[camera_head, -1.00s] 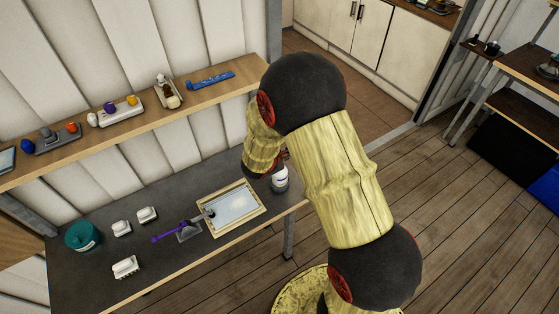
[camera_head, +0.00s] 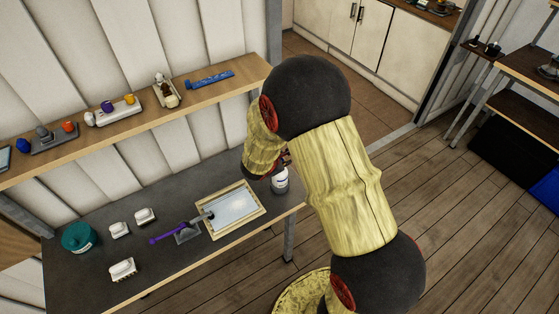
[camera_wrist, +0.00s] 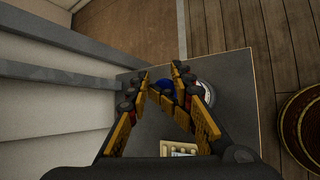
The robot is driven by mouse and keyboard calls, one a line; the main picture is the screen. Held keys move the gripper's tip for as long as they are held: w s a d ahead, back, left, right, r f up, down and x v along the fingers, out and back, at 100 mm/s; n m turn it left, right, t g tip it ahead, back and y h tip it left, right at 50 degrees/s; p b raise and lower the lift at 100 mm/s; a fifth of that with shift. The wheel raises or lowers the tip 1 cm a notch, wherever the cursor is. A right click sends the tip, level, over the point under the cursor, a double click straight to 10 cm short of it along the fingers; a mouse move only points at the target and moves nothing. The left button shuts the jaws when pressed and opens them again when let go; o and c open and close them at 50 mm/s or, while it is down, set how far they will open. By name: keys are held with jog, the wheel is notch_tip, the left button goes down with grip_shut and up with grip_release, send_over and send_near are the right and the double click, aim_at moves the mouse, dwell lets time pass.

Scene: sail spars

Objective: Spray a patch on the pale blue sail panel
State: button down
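The pale blue sail panel (camera_head: 236,208) lies flat in a light wooden frame (camera_head: 213,231) on the dark bench. A frame corner (camera_wrist: 178,153) shows at the bottom of the wrist view. A white container with a dark band (camera_head: 280,182) stands right of the frame; a white round thing (camera_wrist: 207,92) shows beside my right finger in the wrist view. My gripper (camera_wrist: 161,70) points down over the bench, fingertips apart. A dark blue thing (camera_wrist: 162,83) shows between the fingers; I cannot tell whether they touch it.
A purple-handled tool (camera_head: 168,234) lies left of the frame, near its edge. A teal tub (camera_head: 78,238) and several small white blocks (camera_head: 122,268) stand farther left. A wooden shelf (camera_head: 140,123) with small items runs along the wall behind. The bench's right end is close to my gripper.

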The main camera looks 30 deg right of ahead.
jog(key=shift+w+r+p, duration=0.1)
jog(key=shift+r+p, duration=1.55)
jog(key=shift+r, duration=1.25)
